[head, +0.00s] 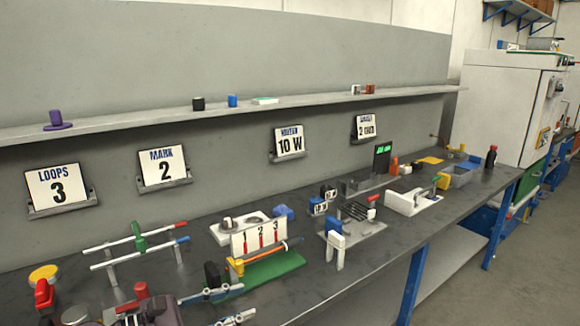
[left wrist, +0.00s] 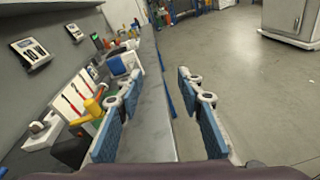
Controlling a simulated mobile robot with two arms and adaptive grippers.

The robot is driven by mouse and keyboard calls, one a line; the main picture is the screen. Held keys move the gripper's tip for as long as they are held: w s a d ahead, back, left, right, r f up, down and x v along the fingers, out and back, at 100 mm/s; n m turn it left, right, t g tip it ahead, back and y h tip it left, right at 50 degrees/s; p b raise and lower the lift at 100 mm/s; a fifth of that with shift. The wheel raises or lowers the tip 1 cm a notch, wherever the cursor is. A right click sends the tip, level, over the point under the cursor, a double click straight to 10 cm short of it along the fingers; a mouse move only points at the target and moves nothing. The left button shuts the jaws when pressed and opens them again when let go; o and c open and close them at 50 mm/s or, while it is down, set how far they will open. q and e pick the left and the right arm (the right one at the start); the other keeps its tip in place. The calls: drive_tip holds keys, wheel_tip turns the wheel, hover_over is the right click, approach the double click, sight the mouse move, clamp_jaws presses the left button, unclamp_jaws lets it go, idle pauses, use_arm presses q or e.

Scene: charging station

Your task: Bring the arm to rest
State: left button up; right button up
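My left gripper (head: 246,300) comes in at the bottom of the head view, over the front part of the bench. In the left wrist view my left gripper (left wrist: 160,82) has its two blue-padded fingers wide apart with nothing between them. The bench's front edge and the floor show beyond the gap. Near its fingers stands a green-based rack with a white 1-2-3 panel (head: 262,237). My right gripper is in neither view.
The workbench (head: 390,245) carries several fixtures: a rail stand with a green clip (head: 139,238), a white-and-blue block (head: 336,241) and a white tray (head: 410,202). A shelf (head: 300,101) and sign cards (head: 163,167) line the wall. Open floor (left wrist: 230,60) lies right of the bench.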

use_arm(q)
drive_tip(key=s+d+f+m+g+y, duration=0.1)
drive_tip(key=s+f+m+g+y, duration=0.15)
drive_tip(key=s+f+m, duration=0.55)
drive_tip(key=s+d+f+m+g+y, duration=0.1)
drive_tip(key=s+f+m+y, duration=0.4)
drive_tip(key=f, duration=0.6)
drive_tip(key=s+a+f+m+g+y, duration=0.1)
drive_tip(key=s+a+f+m+y, duration=0.2)
drive_tip(key=s+a+m, duration=0.4)
drive_tip(key=s+a+f+m+g+y, duration=0.1)
drive_tip(key=s+a+f+m+y, duration=0.3)
drive_tip(key=s, duration=0.5)
wheel_tip(320, 180, down, 24)
drive_tip(key=s, duration=0.2)
drive_tip(key=s+a+f+g, duration=0.1)
drive_tip(key=s+f, duration=0.7)
drive_tip(key=s+a+f+g, duration=0.1)
drive_tip(key=s+a+f, duration=0.1)
drive_tip(key=s+f, duration=0.7)
drive_tip(key=shift+a, duration=0.25)
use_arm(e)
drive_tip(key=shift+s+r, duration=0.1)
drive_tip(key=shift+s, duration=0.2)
